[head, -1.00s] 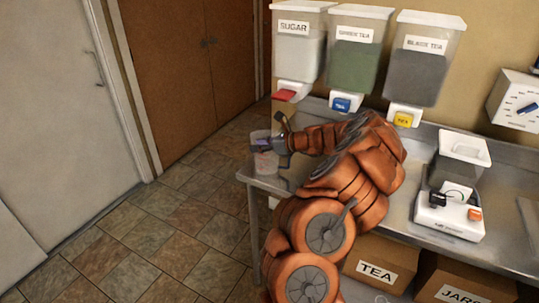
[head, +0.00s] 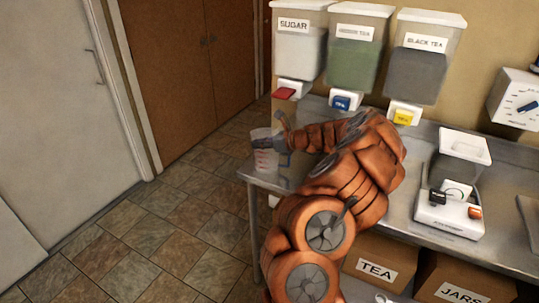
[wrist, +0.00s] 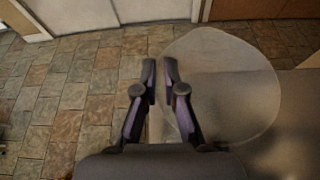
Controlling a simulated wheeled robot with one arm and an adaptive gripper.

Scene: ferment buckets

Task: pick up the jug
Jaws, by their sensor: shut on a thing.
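The jug (head: 262,160) is a clear, see-through vessel with reddish marks on its side. It is upright at the far left corner of the steel counter in the head view. In the wrist view the jug (wrist: 235,85) shows from above as a pale round shape right of the fingers. My gripper (head: 277,146) is at the jug's right side in the head view. In the wrist view my gripper (wrist: 161,70) has its fingers close together at the jug's left edge, shut on it. I cannot tell whether they hold handle or wall, or whether the jug is off the counter.
The sugar dispenser (head: 298,45), green tea dispenser (head: 353,55) and black tea dispenser (head: 420,62) hang above the counter (head: 405,205). A white scale (head: 448,210) with a container stands to the right. Boxes (head: 378,262) sit below. The tiled floor left is clear.

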